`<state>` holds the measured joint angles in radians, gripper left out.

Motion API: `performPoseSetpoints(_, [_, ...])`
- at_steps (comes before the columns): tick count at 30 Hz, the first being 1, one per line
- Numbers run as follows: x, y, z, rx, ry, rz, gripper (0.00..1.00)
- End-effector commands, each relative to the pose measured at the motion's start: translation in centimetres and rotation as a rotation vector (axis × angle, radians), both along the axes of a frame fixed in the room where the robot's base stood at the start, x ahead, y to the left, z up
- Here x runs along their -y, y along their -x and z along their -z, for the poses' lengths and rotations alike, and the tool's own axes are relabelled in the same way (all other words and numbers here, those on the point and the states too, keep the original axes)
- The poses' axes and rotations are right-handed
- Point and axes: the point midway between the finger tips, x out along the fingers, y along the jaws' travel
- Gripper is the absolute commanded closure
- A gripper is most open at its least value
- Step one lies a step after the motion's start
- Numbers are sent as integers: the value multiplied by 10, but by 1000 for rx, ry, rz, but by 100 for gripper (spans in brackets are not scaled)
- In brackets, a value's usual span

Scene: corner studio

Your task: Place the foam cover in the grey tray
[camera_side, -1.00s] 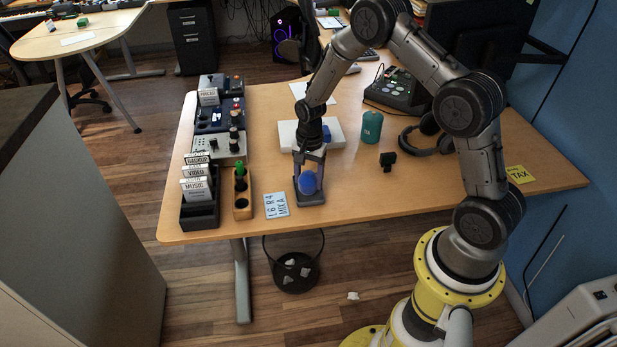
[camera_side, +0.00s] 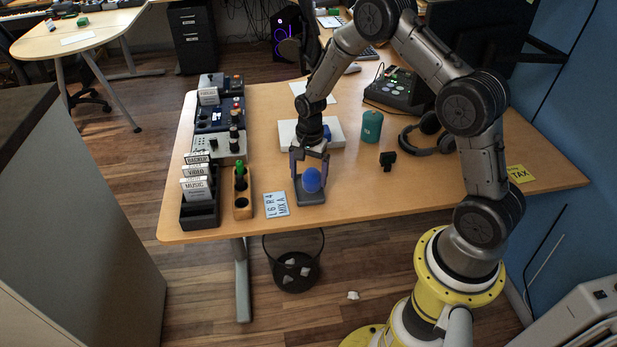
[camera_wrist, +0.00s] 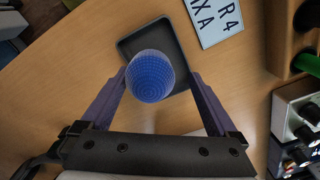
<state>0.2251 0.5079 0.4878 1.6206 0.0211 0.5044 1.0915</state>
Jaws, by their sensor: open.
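The foam cover (camera_side: 312,180) is a blue, rounded, mesh-textured piece. It stands in the small grey tray (camera_side: 311,198) near the front edge of the desk. The wrist view also shows the foam cover (camera_wrist: 150,76) over the dark floor of the tray (camera_wrist: 184,50). My gripper (camera_side: 309,170) is open just above and around the cover. In the wrist view its two fingers (camera_wrist: 157,78) stand on either side, with a clear gap on the right. The left finger is close to the cover; I cannot tell whether it touches.
A plate with lettering (camera_side: 276,204) lies just left of the tray. Left of it stand a wooden holder (camera_side: 242,207) and a black card rack (camera_side: 200,214). A teal canister (camera_side: 371,127), a small black block (camera_side: 388,160) and headphones (camera_side: 428,138) are to the right.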

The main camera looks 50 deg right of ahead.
Motion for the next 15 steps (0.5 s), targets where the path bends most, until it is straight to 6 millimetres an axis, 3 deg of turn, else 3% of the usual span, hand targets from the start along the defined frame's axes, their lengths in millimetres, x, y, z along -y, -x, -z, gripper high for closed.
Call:
performPoseSetpoints(9, [1, 1, -65, 4, 1, 1, 5])
performPoseSetpoints(15, [1, 2, -96, 2, 0, 1, 5])
